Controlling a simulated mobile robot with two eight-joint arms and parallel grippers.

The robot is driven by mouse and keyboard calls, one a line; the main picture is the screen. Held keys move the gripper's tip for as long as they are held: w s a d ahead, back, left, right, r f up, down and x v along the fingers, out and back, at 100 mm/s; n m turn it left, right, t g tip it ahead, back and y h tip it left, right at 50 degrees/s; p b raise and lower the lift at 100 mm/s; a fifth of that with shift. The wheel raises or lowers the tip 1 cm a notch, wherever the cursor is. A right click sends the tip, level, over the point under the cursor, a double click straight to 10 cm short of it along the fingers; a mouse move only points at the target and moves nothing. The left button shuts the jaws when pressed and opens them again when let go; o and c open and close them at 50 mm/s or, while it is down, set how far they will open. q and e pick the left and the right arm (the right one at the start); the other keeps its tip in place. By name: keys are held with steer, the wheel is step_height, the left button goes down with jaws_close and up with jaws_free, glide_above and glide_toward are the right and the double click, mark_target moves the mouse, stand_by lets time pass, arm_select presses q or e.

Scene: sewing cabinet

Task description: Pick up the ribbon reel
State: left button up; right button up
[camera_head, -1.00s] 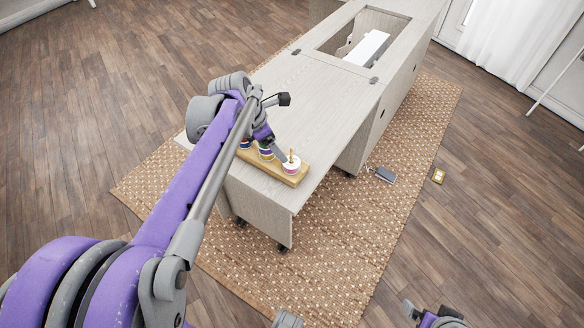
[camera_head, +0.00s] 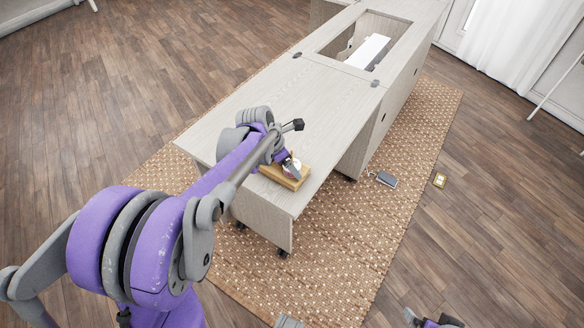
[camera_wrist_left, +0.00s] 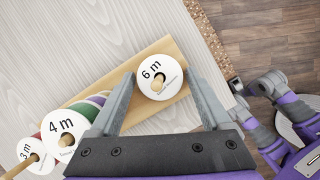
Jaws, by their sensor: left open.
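A ribbon reel with a white "6 m" top (camera_wrist_left: 158,77) stands on a peg at one end of a wooden holder (camera_wrist_left: 178,47). Reels marked "4 m" (camera_wrist_left: 62,128) and "3 m" (camera_wrist_left: 27,152) stand to its left in the wrist view. My left gripper (camera_wrist_left: 159,84) is open, its two fingers on either side of the "6 m" reel; contact cannot be told. In the head view the left gripper (camera_head: 290,166) is at the holder (camera_head: 288,179) near the cabinet's front corner, and my arm hides the other reels.
The sewing cabinet (camera_head: 305,100) has a clear light wood top and an opening with a white machine (camera_head: 367,50) farther back. A patterned rug (camera_head: 345,250) lies beneath. A grey pedal (camera_head: 386,178) and a small yellow object (camera_head: 440,180) lie on the floor side.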

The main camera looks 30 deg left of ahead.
arm_select(q)
steer(key=c, duration=1.1)
steer(key=shift+r, duration=0.1)
step_height(320, 180, up, 18)
steer(key=p, duration=0.2)
